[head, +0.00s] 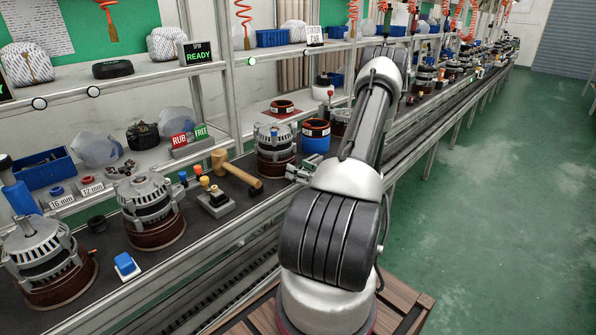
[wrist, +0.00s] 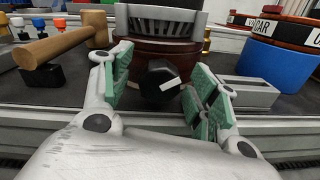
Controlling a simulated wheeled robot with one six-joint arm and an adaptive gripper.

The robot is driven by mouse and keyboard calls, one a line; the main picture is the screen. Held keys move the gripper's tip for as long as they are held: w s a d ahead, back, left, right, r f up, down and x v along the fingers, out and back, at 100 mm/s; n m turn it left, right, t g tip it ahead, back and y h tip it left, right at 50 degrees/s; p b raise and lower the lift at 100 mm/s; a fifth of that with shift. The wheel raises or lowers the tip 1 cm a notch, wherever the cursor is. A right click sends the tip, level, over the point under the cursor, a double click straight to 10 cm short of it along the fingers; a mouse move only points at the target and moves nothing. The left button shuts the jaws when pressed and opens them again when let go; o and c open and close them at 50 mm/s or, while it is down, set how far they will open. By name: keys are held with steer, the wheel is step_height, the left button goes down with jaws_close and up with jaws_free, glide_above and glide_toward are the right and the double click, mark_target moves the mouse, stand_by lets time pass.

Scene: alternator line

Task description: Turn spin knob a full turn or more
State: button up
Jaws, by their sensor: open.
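My gripper (wrist: 163,88) is open, with one green-padded finger to the left of the knob and one to the right. Gaps show between the pads and the knob, and I see no contact. In the head view my gripper (head: 301,172) is at the front of the same alternator (head: 275,145), and the knob cannot be made out there.
A wooden mallet (head: 235,170) lies left of the alternator. A blue container (head: 316,140) stands to its right. A grey block with a slot (wrist: 248,92) is close to the right finger. A sign (head: 199,54) on the shelf reads READY.

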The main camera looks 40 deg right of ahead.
steer(key=shift+w, duration=0.45)
steer(key=c, duration=1)
steer(key=n, duration=0.4)
steer(key=shift+n, duration=0.3)
steer(key=shift+a, duration=0.1)
steer(key=o, duration=1)
